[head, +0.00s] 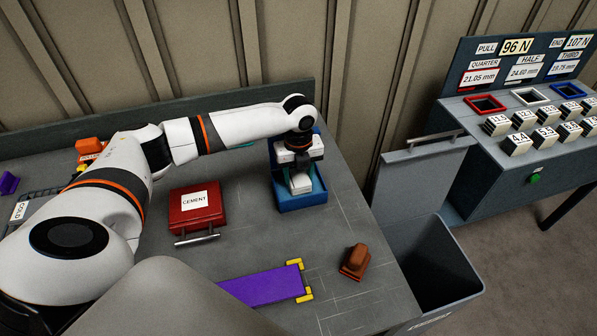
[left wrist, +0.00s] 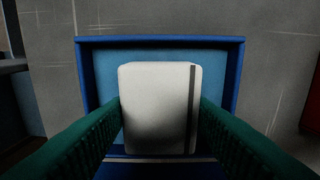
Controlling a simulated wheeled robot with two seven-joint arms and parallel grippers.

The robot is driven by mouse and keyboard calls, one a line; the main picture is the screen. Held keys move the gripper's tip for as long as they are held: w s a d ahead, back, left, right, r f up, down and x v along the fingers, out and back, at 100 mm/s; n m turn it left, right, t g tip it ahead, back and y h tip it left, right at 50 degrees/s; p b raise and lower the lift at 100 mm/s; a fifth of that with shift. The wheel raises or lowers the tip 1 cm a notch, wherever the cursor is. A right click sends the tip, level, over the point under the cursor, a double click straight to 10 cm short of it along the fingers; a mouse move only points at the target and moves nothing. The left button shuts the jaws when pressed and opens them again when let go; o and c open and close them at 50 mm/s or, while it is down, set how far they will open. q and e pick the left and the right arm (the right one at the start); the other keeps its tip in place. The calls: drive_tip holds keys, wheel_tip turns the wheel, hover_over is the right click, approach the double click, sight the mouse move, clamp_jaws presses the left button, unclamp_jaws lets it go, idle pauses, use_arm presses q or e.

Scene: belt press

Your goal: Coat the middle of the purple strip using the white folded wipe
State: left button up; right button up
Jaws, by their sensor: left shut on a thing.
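The white folded wipe (left wrist: 155,110) is between the green fingers of my left gripper (left wrist: 160,125), which is shut on it. A dark stripe runs down the wipe's right side. The wipe (head: 300,184) is in or just above the blue tray (head: 303,203); I cannot tell whether it touches the floor of the tray. In the head view my left gripper (head: 299,170) points down over the tray. The purple strip (head: 260,287) lies flat at the front of the table, with yellow corner brackets at its right end; its left part is hidden by my own body. My right gripper is not in view.
A red box labelled CEMENT (head: 195,203) stands left of the tray. A brown block-like tool (head: 355,261) lies right of the strip. A grey open bin (head: 435,255) stands off the table's right edge. A panel with several labelled blocks (head: 530,125) is beyond it.

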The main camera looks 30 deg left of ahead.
sight(299, 177)
use_arm(q)
drive_tip(key=shift+s+f+p, duration=0.15)
drive_tip(key=shift+p, duration=0.15)
idle(1.2)
wheel_tip(299, 177, up, 7)
drive_tip(key=p, duration=0.7)
drive_tip(key=shift+p, duration=0.4)
idle(0.5)
